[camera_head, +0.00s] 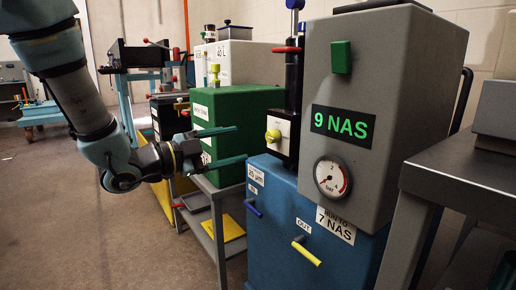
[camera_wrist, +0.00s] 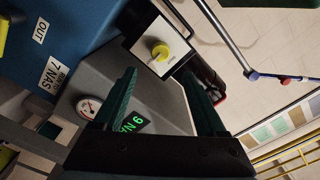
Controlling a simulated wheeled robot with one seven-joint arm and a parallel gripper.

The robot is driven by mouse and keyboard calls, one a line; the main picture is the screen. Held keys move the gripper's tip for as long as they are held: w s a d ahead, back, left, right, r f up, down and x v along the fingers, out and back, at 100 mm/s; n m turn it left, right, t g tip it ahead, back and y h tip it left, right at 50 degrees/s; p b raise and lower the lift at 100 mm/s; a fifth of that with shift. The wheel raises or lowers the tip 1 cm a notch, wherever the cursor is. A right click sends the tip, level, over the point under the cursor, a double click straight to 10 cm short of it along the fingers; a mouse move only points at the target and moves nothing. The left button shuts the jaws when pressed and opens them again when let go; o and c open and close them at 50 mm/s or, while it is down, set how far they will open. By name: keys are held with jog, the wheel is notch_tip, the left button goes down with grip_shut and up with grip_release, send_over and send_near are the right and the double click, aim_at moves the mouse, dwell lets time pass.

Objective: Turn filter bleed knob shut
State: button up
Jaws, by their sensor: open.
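A yellow knob (camera_head: 273,135) sits on a white plate (camera_head: 286,128) on the black filter housing (camera_head: 294,82), above the blue unit. In the wrist view the yellow knob (camera_wrist: 160,52) and its white plate (camera_wrist: 146,35) show beyond the fingertips, roughly centred between them. My gripper (camera_head: 241,143) is open and empty, its dark green fingers pointing right towards the knob with a gap left. The fingers also frame the wrist view (camera_wrist: 158,76). Small print on the plate is too small to read.
A grey cabinet (camera_head: 385,60) with a "9 NAS" display (camera_head: 343,126) and a gauge (camera_head: 332,177) stands right of the knob. The blue unit (camera_head: 290,240) has blue and yellow handles. A green box (camera_head: 245,105) stands behind my gripper.

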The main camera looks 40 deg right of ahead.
aim_at(269, 137)
jog(key=d, duration=1)
jog(key=shift+s, duration=0.25)
jog(key=shift+c, duration=0.2)
grip_shut()
